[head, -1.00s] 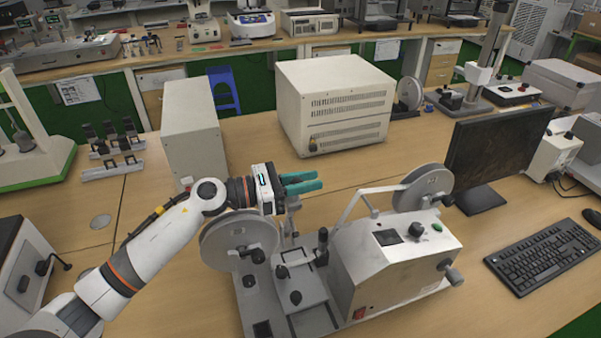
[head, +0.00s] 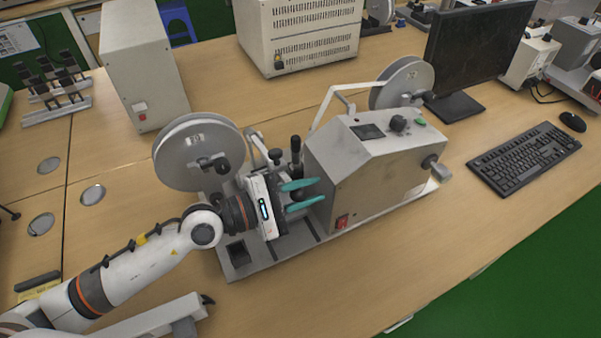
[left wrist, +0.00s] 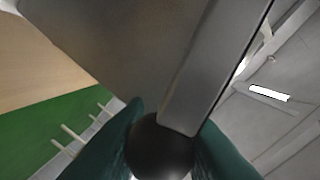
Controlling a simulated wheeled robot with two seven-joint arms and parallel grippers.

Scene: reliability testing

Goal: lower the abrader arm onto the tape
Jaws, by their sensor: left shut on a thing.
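The tape abrasion machine has a grey box body (head: 375,160), a left reel (head: 190,150) and a right reel (head: 405,80). A pale strip (head: 345,88) runs from the right reel to the body's left side; I cannot tell whether it is the tape. My left gripper (head: 302,194) is left of the body, above the base plate. In the left wrist view its teal fingers are shut around a black ball knob (left wrist: 160,150) at the end of a grey metal bar (left wrist: 215,70), apparently the abrader arm. Where the arm meets the tape is hidden. My right gripper is not seen.
A monitor (head: 475,55) and keyboard (head: 527,157) stand to the right. A beige cabinet (head: 300,35) and a tall box (head: 145,70) stand behind. Another black knob (head: 295,145) rises close behind the gripper. Table space in front of the machine is clear.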

